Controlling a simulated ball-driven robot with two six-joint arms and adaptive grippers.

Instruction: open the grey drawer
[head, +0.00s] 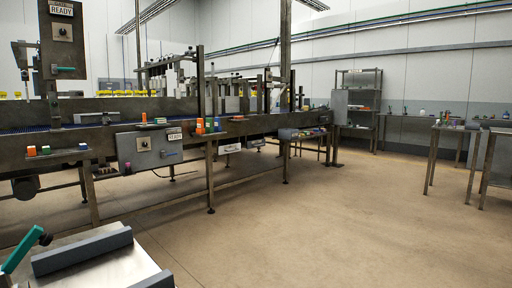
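I cannot make out the grey drawer for certain. A shallow grey drawer-like tray (302,133) juts out below the right end of the conveyor line, with small coloured items at it. A grey metal cabinet (353,108) with open shelves stands at the far wall; it is too small to tell whether it has a drawer. Neither of my grippers is in view.
A long steel conveyor (105,140) with posts and coloured blocks runs across the left. A steel bench (90,262) with dark grey bars and a teal lever (20,250) is close at bottom left. Tables (447,128) stand at right. The brown floor (330,220) between is clear.

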